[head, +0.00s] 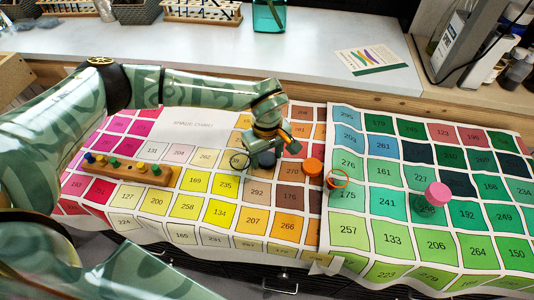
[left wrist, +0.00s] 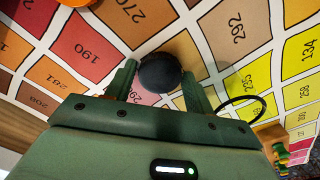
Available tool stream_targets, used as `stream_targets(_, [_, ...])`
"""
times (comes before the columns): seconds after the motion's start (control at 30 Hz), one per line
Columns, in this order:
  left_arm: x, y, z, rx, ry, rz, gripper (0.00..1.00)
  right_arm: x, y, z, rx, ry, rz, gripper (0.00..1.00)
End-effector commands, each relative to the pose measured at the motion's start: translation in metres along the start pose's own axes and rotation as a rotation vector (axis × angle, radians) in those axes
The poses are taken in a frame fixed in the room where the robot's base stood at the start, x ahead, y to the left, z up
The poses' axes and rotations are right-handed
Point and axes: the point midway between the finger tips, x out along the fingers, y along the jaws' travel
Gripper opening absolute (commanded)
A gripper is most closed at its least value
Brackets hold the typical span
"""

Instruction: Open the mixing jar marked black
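A jar with a black, rounded lid (head: 267,158) stands on the shade chart near the middle of the head view. In the left wrist view the black lid (left wrist: 160,72) is between the fingertips, and its body is hidden under it. My left gripper (head: 272,148) points down at this jar. Its fingers (left wrist: 159,80) are spread, one on each side of the lid; firm contact does not show. No marking on the jar can be read. My right gripper is out of view.
A pink-lidded jar (head: 437,194) is farther right. A wooden rack with coloured pegs (head: 130,170) lies left. A black ring (head: 240,162) shows beside the gripper.

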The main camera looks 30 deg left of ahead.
Motion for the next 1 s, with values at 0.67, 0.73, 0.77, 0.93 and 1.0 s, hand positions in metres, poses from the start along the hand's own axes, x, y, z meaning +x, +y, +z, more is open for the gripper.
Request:
stream_targets(0.67, [-0.087,0.001,-0.001,0.001,0.004,0.006,0.53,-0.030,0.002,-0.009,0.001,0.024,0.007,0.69])
stream_targets(0.73, [-0.101,0.001,0.000,0.001,0.003,0.005,0.53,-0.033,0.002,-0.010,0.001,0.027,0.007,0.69])
stream_targets(0.77, [-0.106,0.001,-0.001,0.000,0.003,0.004,0.53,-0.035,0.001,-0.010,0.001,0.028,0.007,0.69])
stream_targets(0.93, [-0.122,0.000,0.000,0.001,0.001,0.002,0.53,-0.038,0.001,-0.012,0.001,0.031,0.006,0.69])
stream_targets(1.0, [-0.124,0.000,0.000,0.001,0.001,0.001,0.53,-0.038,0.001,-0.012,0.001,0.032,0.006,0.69])
